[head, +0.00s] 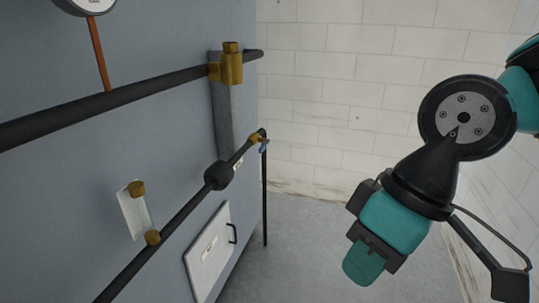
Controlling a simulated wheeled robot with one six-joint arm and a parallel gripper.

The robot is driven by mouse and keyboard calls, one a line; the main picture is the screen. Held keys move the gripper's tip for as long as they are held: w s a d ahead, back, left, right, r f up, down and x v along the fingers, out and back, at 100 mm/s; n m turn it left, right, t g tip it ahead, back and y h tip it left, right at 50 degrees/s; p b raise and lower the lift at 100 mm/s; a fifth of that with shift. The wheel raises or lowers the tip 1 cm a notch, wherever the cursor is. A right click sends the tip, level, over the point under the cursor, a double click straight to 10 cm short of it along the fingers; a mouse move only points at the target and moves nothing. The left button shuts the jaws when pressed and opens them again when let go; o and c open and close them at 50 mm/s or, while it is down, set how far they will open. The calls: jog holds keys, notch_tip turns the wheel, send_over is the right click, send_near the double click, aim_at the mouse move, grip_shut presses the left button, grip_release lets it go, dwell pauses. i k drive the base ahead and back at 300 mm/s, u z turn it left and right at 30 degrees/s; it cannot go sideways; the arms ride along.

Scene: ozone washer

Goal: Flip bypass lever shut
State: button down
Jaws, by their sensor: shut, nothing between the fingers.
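A small blue handle (263,146) shows beside a brass fitting (254,139) near the far end of the lower black pipe (185,211). It may be the bypass lever; it is too small to tell its exact angle or whether the valve is open or shut. My gripper (364,263) hangs at the right, pointing down and to the left. Its teal fingers are together and hold nothing. It is well apart from the pipe and the blue handle, with free air between.
The blue-grey washer cabinet (60,200) fills the left. An upper black pipe (130,96) carries a brass valve body (231,66). A white access panel (209,252) with a black handle sits low. A white brick wall (330,100) stands behind; the grey floor (300,225) between is clear.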

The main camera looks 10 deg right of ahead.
aim_at(261, 149)
jog(key=z, duration=0.3)
jog(key=i, duration=1.3)
jog(key=u, duration=0.3)
